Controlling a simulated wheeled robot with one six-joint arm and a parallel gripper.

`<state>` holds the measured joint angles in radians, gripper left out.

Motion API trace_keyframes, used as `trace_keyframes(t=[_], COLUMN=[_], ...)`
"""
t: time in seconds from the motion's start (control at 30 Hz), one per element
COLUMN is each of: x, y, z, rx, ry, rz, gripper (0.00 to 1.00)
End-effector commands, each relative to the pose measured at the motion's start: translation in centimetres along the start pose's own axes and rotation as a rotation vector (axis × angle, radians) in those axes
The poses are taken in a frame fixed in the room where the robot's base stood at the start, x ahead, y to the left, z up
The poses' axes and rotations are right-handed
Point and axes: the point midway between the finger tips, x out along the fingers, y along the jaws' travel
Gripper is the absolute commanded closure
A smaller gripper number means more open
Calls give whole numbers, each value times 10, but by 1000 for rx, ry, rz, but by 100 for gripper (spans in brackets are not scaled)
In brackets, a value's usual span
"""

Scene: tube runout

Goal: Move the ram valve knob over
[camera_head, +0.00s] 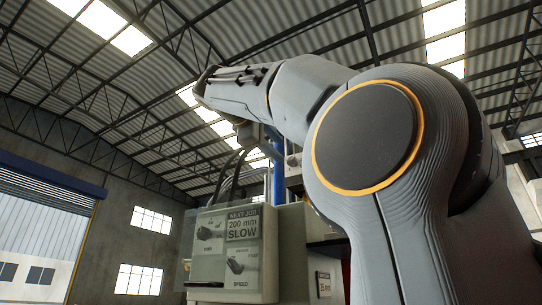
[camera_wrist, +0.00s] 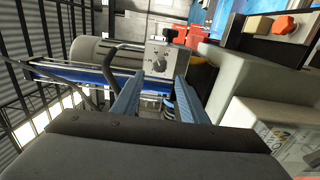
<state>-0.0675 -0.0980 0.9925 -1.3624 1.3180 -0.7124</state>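In the wrist view, a pale plate (camera_wrist: 152,54) carries a dark round pointer knob (camera_wrist: 159,65) with marks around it. It looks like a valve knob, but its label is too small to read. My gripper (camera_wrist: 157,84) is open, with two blue fingers apart and nothing seen between them. The knob appears beyond the fingertips, between them in the picture; contact does not show. In the head view, a grey panel (camera_head: 201,276) reads "NEXT JOB 200 mm SLOW" and "SPEED", with two dark knob shapes. My gripper cannot be made out there.
A black knob (camera_wrist: 170,32) sits above the plate. A grey rounded housing (camera_wrist: 90,50) and blue rail (camera_wrist: 75,72) lie to the left. An orange-red knob (camera_wrist: 283,25) is at the upper right. A pale machine body (camera_wrist: 232,72) stands close on the right.

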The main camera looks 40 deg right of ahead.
Motion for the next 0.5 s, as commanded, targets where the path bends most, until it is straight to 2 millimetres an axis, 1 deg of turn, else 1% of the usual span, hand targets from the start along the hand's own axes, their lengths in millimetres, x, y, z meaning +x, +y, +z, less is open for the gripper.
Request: trace_keyframes(t=[0.17, 0.5], x=[12, 50], y=[0, 0], z=[0, 1], rx=[-1, 0], ry=[0, -3], rz=[0, -1], gripper=[60, 60])
